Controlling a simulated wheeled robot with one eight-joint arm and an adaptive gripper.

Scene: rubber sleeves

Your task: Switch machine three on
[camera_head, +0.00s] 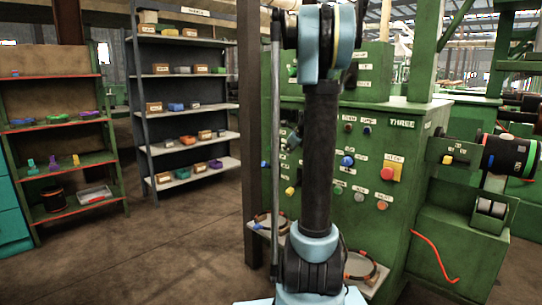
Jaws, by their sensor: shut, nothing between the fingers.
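Machine three is a green cabinet (420,180) right of the middle, with a white label reading THREE (402,123). Its front panel carries several small labelled controls. The small label texts are mostly too small to read. My upright arm stands in front of the panel and hides its middle-left part. I cannot make out my gripper; it may be hidden behind the arm.
A dark post (252,130) stands left of my arm. A grey shelf (190,102) and a green-framed shelf (80,120) with small parts stand at the left. A low ledge (362,268) holds round items below the panel. The brown floor (130,250) at left is clear.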

